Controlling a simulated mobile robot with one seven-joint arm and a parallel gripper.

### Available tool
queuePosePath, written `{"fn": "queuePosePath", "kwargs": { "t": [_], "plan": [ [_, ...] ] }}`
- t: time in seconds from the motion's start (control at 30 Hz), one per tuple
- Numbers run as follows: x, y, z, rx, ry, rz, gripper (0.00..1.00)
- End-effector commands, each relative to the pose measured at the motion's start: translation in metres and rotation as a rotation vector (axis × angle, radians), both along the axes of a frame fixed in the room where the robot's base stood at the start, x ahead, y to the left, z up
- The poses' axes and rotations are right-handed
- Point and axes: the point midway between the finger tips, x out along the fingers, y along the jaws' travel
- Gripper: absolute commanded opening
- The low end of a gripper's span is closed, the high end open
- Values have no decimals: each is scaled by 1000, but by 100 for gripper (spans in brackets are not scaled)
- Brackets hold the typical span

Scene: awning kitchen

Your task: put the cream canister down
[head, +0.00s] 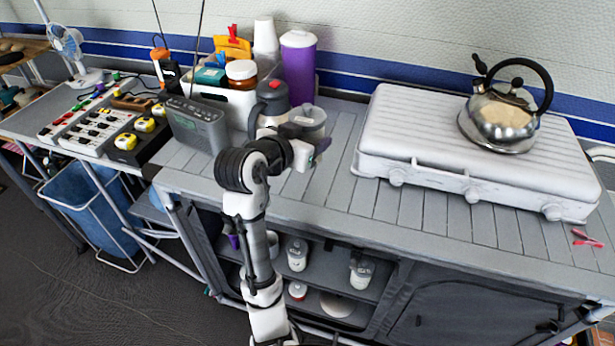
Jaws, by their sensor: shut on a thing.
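The cream canister (310,118), a pale round container with a greyish lid, is over the back part of the slatted counter. My gripper (306,144) is at its near side, shut on it.
A dark-lidded flask (272,100) stands close to the canister's left, with a purple tumbler (299,68) behind. A grey radio (197,124) is further left. Bare counter (335,150) lies between the canister and the white stove (430,145) carrying a kettle (501,118).

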Motion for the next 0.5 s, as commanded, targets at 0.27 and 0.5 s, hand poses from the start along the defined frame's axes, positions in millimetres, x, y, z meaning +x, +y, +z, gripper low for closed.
{"fn": "queuePosePath", "kwargs": {
  "t": [0.27,0.5],
  "plan": [
    [-1,0,-62,-2,3,2,34],
    [0,0,-81,0,0,0,34]
  ]
}}
